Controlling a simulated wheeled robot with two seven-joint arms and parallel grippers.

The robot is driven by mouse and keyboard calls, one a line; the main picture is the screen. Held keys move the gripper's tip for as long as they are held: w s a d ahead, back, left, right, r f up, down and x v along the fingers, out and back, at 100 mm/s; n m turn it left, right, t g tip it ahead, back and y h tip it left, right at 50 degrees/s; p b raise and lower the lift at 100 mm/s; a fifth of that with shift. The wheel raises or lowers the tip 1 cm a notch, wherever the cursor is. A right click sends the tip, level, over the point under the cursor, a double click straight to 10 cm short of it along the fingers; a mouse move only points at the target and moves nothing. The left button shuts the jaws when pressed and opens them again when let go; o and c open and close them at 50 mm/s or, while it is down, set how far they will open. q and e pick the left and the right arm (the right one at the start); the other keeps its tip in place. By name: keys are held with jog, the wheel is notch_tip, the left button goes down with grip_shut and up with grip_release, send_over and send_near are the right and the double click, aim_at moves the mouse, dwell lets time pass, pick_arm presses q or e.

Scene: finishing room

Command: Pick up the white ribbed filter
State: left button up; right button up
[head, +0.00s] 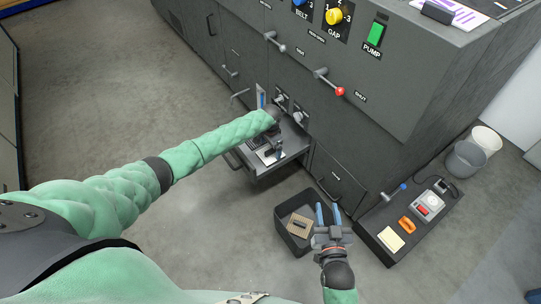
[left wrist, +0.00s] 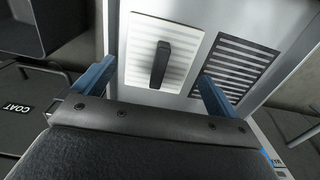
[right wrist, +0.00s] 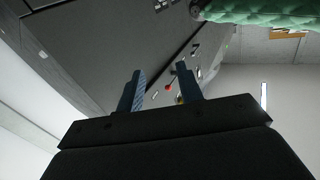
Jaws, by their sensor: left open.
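The white ribbed filter (left wrist: 180,62), a pale square panel with a dark upright handle, lies in a light grey tray beside a slotted grille (left wrist: 238,66) in the left wrist view. My left gripper (left wrist: 156,76) is open, its blue fingers apart on either side of the filter's near part. The handle stands between and beyond the fingertips, not gripped. In the head view my left gripper (head: 272,132) is over the pulled-out drawer (head: 285,162) and largely hides the filter. My right gripper (head: 329,212) is open and empty above the dark bin.
The dark open bin (head: 284,235) on the floor holds a tan panel with a dark handle (head: 300,223). A low dark bench (head: 385,233) at right carries a yellow pad, an orange item and a small control box. The big grey machine (head: 330,110) stands behind the drawer. Floor at left is clear.

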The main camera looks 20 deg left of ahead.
aim_at(270, 150)
pick_arm(q)
notch_tip(270, 150, down, 4)
jog(key=shift+s+r+b, duration=0.1)
jog(key=shift+r+b, duration=0.1)
jog(key=shift+b, duration=0.15)
pick_arm(e)
notch_tip(270, 150, up, 9)
jog(key=t, duration=0.3)
jog(key=shift+w+d+r+y, duration=0.15)
jog(key=shift+w+r+y, duration=0.05)
jog(key=shift+w+y, duration=0.25)
pick_arm(q)
jog(key=shift+c, duration=0.3)
jog(key=c, duration=0.7)
